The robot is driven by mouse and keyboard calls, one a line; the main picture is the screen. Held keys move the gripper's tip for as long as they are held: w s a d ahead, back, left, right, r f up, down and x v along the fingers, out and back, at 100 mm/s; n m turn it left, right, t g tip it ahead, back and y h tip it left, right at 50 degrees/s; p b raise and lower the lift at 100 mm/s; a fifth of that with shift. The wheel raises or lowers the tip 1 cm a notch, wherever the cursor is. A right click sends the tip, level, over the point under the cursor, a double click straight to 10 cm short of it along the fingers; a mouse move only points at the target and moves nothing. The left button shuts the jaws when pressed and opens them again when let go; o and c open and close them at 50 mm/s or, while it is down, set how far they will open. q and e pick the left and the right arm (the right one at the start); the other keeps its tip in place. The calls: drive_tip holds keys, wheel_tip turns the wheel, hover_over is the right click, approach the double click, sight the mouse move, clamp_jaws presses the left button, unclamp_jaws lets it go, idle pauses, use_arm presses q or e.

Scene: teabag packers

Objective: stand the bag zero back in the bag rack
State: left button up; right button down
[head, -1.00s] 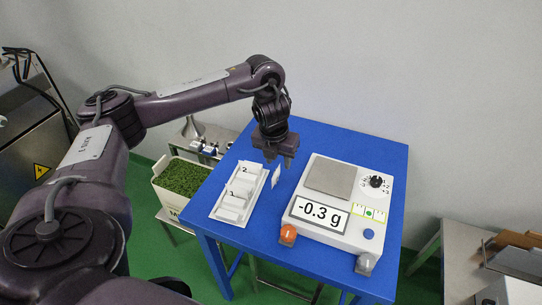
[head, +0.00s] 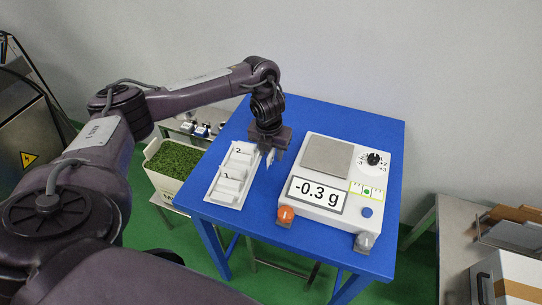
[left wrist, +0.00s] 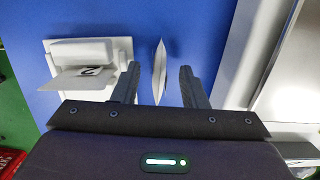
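A thin white bag (head: 270,158) stands upright on the blue table, just right of the bag rack; I cannot read a number on it. In the left wrist view the bag (left wrist: 160,72) shows edge-on between my fingers, with a gap on each side. The white bag rack (head: 222,199) holds bags marked 2 (head: 239,151) and 1 (head: 227,177). The rack's far end shows left of my fingers in the left wrist view (left wrist: 54,48). My left gripper (head: 269,150) is open and low around the bag. My right gripper is out of view.
A green-filled tub (head: 172,172) stands left of the blue table (head: 262,238). The table's front strip is clear.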

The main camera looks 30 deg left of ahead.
use_arm(q)
drive_tip(key=shift+c, duration=1.3)
drive_tip(key=shift+a, duration=0.1)
drive_tip(key=c, duration=0.5)
clamp_jaws()
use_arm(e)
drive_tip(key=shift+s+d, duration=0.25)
